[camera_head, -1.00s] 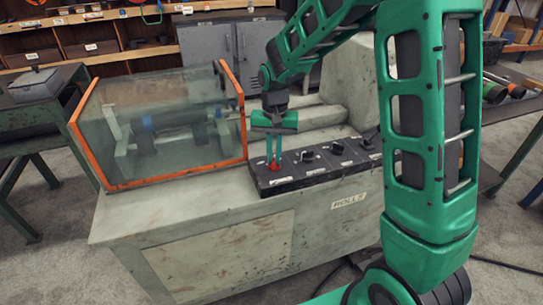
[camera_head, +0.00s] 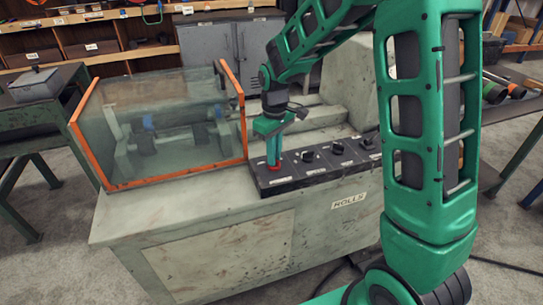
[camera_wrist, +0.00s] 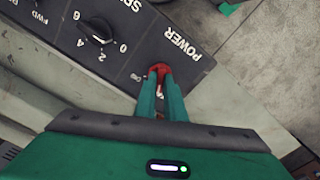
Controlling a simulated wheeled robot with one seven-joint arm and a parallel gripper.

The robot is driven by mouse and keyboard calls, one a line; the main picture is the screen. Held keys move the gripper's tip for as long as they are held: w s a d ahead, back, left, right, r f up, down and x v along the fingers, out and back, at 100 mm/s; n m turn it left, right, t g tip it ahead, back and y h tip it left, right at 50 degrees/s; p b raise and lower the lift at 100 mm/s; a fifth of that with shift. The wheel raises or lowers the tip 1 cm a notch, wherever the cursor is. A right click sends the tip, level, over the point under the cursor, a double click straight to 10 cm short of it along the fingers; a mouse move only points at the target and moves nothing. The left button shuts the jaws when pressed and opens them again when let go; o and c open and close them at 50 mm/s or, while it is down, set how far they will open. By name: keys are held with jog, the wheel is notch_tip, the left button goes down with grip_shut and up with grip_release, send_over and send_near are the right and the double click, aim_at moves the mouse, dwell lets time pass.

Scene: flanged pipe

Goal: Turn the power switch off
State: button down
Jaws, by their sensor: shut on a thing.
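The red power switch (camera_head: 274,167) sits at the left end of the black control panel (camera_head: 322,163) on the grey machine. In the wrist view the red switch (camera_wrist: 160,69) shows next to the white POWER label (camera_wrist: 181,43). My gripper (camera_head: 273,161) points down over it, with the green fingers (camera_wrist: 160,82) shut on the switch, one on either side. The fingers hide much of the switch and part of the marking beside it, so I cannot read its position fully.
A speed knob (camera_wrist: 98,30) and other knobs (camera_head: 308,156) lie along the panel to the right. A clear guard with an orange frame (camera_head: 241,120) stands close to the left of my gripper. The machine top (camera_head: 150,205) in front is bare.

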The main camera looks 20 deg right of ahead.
jog(key=shift+w+r+n, duration=0.1)
jog(key=shift+w+n, duration=0.05)
jog(key=shift+n, duration=1.35)
jog(key=c, duration=1.8)
grip_release()
jog(key=shift+c, duration=0.2)
notch_tip(320, 180, up, 11)
jog(key=shift+f, duration=0.2)
